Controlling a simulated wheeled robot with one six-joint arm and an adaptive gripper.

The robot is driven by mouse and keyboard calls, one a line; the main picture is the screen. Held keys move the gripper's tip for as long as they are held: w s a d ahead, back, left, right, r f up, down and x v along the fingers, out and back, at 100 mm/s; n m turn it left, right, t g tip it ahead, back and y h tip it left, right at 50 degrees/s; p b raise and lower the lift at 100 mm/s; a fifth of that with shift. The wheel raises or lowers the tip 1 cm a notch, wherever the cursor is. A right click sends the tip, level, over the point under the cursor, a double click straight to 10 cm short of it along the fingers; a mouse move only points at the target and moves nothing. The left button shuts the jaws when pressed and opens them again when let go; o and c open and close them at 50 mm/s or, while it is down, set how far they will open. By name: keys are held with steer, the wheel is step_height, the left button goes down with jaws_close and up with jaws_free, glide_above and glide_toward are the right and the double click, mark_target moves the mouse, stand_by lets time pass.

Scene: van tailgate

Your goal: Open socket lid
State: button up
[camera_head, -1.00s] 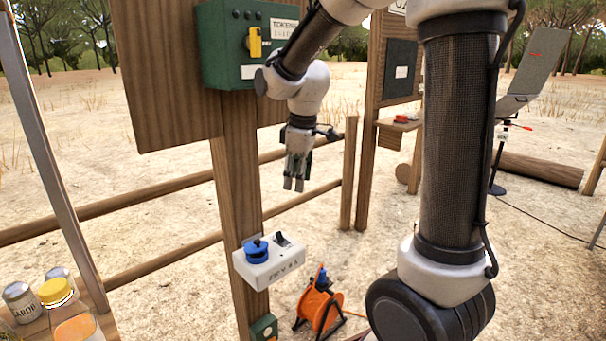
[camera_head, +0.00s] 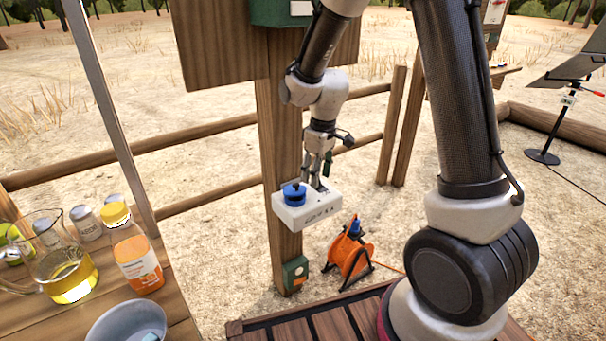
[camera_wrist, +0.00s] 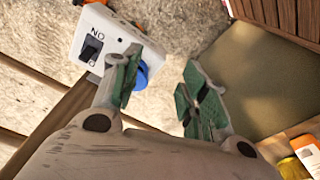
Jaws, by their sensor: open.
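A white box (camera_head: 307,208) is fixed to the wooden post, with a round blue socket lid (camera_head: 294,193) on its top. The blue part shows partly behind a finger in the wrist view (camera_wrist: 141,76), beside a black switch (camera_wrist: 91,48) on the white box. The lid looks closed. I cannot tell whether a fingertip touches the box.
A small green box (camera_head: 294,274) sits lower on the post, and an orange cable reel (camera_head: 350,252) stands on the ground to the right. A wooden table at left holds a jug (camera_head: 62,262), a bottle (camera_head: 136,252) and a bowl (camera_head: 128,328). A green panel box (camera_head: 282,12) is above.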

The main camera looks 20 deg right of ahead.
step_height(320, 180, down, 3)
steer(key=w+a+m+t, duration=0.1)
steer(key=w+m, duration=0.1)
steer(key=w, duration=0.1)
steer(key=m+t, duration=0.2)
glide_toward(296, 184)
steer(key=shift+y, duration=0.3)
steer(key=x, duration=0.8)
steer(key=shift+d+f, duration=0.15)
steer(key=shift+d, duration=0.15)
jaws_close()
